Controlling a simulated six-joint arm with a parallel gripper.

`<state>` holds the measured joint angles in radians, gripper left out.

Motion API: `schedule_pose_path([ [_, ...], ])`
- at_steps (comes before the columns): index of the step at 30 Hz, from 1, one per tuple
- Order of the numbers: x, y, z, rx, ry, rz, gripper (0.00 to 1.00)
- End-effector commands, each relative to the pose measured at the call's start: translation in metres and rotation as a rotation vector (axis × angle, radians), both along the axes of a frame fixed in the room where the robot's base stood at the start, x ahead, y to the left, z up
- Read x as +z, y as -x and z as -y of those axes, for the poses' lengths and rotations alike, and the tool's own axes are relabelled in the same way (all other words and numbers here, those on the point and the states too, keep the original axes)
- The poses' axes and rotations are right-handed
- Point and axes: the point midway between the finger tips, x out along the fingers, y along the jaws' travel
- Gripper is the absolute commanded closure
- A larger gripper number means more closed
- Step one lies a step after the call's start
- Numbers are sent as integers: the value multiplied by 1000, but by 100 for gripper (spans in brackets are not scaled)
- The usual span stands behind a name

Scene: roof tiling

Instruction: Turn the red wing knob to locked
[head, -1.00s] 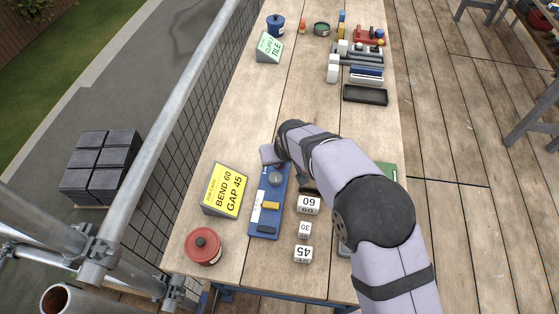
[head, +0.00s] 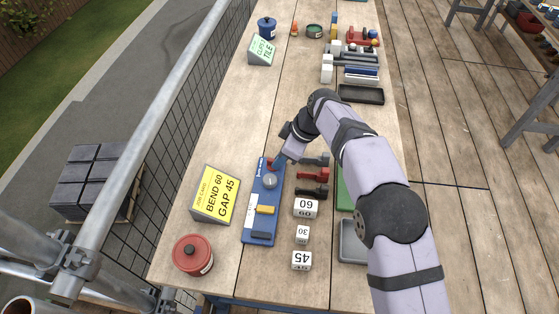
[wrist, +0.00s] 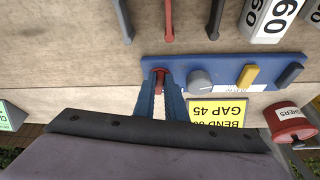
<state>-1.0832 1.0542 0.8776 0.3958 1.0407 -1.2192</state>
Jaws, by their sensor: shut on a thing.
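The red wing knob (wrist: 160,76) stands at one end of the blue board (wrist: 213,68), beside a grey round dial (wrist: 201,82). In the head view the red knob (head: 269,162) shows at the far end of the board, by small white lettering too small to read. My gripper (wrist: 160,90) has its two blue fingers on either side of the red knob and is shut on it. In the head view my gripper (head: 274,163) reaches the knob from the upper right. The fingers partly hide the knob, and I cannot tell which setting it points to.
The board also carries a yellow slider (head: 265,209) and a dark block. A yellow job card (head: 214,194) stands left of it. Red and dark hand tools (head: 311,175) and numbered white blocks (head: 306,207) lie close on the right. A red pot (head: 193,253) stands near the front.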

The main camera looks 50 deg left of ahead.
Motion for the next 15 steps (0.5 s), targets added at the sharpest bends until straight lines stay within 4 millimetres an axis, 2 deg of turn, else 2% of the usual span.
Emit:
schedule_pose_path([
  [15, 2, -4, -3, 209, -2, 3, 100],
])
